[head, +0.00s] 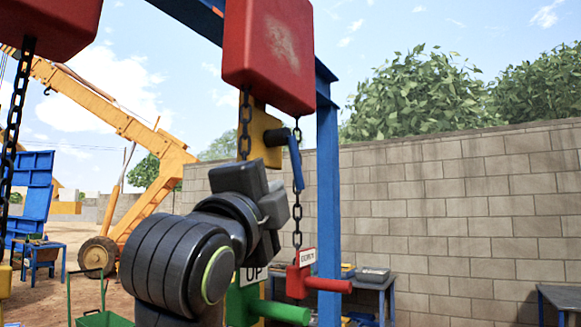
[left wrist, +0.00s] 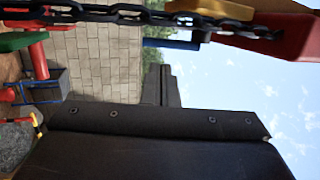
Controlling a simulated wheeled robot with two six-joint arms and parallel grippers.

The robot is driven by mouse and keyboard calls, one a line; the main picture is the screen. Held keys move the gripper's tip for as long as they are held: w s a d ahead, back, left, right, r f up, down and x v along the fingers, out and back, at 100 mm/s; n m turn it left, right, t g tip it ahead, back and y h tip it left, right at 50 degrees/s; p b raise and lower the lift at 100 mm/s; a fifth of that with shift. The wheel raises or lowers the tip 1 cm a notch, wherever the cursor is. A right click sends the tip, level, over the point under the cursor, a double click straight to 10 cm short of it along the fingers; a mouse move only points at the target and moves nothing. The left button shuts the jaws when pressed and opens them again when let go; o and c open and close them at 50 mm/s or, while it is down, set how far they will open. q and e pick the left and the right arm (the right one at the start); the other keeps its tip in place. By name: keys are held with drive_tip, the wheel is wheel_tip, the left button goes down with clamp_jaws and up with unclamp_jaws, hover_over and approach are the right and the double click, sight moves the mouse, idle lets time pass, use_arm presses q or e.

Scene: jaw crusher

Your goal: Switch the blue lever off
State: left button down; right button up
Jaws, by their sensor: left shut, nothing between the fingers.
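The blue lever (head: 296,163) hangs down, slightly tilted, from a black pivot on a yellow box (head: 262,135) under the red block at the top. It also shows in the left wrist view (left wrist: 170,43), lying crosswise just beyond my fingertips. My left gripper (head: 276,204) is dark and stands just below and left of the lever, with a gap seeming to remain. In the left wrist view its fingers (left wrist: 161,72) are together and empty. The gripper partly covers the chain and the panel below. My right gripper is in neither view.
A blue post (head: 328,190) stands right of the lever. Below are a green handle (head: 282,312) and a red handle (head: 326,285). A brick wall (head: 450,210) stands behind.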

sight(296, 174)
use_arm(q)
drive_tip(key=p+x, duration=0.3)
drive_tip(key=x, duration=0.3)
drive_tip(key=shift+w+r, duration=0.15)
drive_tip(key=shift+w, duration=0.1)
drive_tip(key=shift+w+d+r, duration=0.15)
drive_tip(key=shift+w+d, duration=0.15)
drive_tip(key=shift+w, duration=0.35)
